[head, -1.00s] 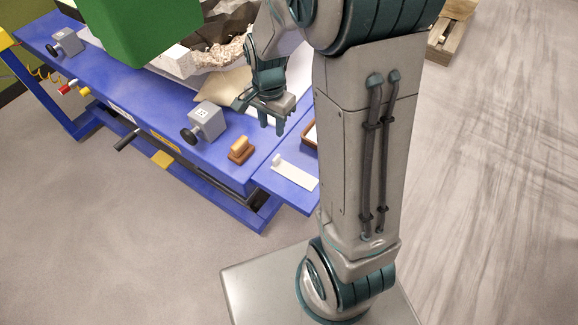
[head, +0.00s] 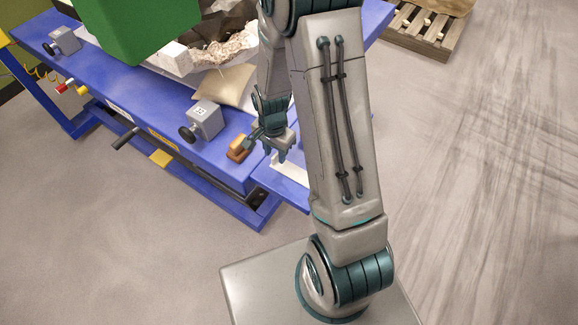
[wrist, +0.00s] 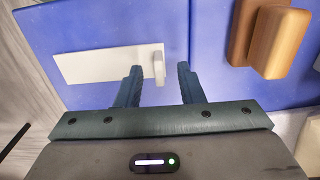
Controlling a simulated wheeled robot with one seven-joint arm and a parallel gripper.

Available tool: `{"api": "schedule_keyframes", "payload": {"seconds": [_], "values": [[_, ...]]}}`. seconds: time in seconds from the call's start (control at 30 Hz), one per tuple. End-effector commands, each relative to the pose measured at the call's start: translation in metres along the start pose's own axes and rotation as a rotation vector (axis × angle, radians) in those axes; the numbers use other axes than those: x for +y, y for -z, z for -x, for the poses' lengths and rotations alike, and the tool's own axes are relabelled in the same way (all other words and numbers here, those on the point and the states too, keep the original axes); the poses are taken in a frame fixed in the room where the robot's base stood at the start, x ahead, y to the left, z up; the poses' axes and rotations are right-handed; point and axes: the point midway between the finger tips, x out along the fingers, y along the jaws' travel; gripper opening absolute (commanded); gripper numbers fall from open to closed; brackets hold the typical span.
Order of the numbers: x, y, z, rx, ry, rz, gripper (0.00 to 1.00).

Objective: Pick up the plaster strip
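The plaster strip is a flat white strip with a small raised end. It lies on the blue side shelf (head: 287,182). In the wrist view the strip (wrist: 95,64) runs left from the fingers, with its raised end between the fingertips in the picture. In the head view my gripper (head: 275,156) is over the strip (head: 291,167) and hides part of it. In the wrist view my gripper (wrist: 159,69) is open, its fingers apart and pointing at the raised end. I cannot tell how high the fingertips are above it.
A brown wooden block with a lighter grip (head: 237,148) sits left of my gripper on the blue table; it also shows in the wrist view (wrist: 270,38). A grey clamp block (head: 205,119) stands farther left. A wooden pallet (head: 420,32) lies on the floor behind.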

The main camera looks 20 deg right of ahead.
Motion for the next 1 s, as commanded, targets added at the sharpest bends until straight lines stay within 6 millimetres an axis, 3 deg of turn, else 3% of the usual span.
{"api": "schedule_keyframes", "payload": {"seconds": [0.27,0.4,1.0], "values": [[-0.0003,-0.0001,-0.0036,0.001,0.001,0.0,0.35],[-0.0003,-0.0001,-0.0034,0.001,0.001,0.0,0.01],[-0.0005,0.0004,0.0026,0.001,0.002,0.0,0.0]]}}
